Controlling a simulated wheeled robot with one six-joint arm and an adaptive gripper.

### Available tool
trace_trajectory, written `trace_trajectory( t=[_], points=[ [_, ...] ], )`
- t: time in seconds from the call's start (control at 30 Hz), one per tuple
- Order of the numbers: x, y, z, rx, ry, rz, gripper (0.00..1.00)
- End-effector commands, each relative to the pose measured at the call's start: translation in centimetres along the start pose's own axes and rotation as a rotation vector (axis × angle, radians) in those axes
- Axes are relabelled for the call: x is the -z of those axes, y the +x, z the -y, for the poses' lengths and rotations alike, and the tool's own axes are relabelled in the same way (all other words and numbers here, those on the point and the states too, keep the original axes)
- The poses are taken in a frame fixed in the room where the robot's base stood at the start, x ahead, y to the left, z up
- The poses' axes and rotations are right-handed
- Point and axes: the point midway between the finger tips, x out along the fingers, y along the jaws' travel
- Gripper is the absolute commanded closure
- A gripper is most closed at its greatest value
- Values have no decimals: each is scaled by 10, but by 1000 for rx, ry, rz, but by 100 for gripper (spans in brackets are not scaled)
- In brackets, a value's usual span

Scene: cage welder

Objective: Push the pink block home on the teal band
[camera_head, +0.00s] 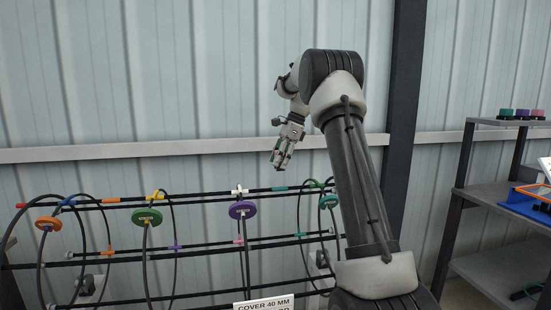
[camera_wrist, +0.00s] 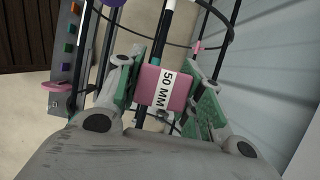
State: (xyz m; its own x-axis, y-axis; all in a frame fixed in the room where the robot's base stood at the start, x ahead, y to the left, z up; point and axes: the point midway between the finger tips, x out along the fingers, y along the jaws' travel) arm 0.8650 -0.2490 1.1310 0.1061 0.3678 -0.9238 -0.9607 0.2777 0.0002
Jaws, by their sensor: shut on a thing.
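The pink block (camera_wrist: 164,88) bears a white label reading "50 MM" and sits between the green-padded fingers of my gripper (camera_wrist: 164,92) in the wrist view. A black bar passes behind it, with a teal patch (camera_wrist: 156,61) just above the block; whether block and bar touch, I cannot tell. In the head view, my gripper (camera_head: 281,159) points down, above the top bar of the cage. A teal band (camera_head: 279,189) lies on that bar below the fingertips. The block is too small to make out there.
The cage has black bars and hoops, a purple disc (camera_head: 242,210), a green disc (camera_head: 147,216) and an orange disc (camera_head: 48,223). A white clip (camera_head: 239,190) stands left of the teal band. Grey shelves (camera_head: 490,193) stand at right. The corrugated wall is behind.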

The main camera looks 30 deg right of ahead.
Motion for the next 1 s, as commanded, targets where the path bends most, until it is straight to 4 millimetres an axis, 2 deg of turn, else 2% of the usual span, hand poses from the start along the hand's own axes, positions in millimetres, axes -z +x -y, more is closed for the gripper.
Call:
trace_trajectory(
  t=[0.3, 0.43, 1.0],
  points=[
    [0, 0, 0, -3, 0, 2, 84],
    [2, 5, 0, -3, 0, 2, 84],
    [22, 53, 0, -3, -1, 1, 84]
  ],
)
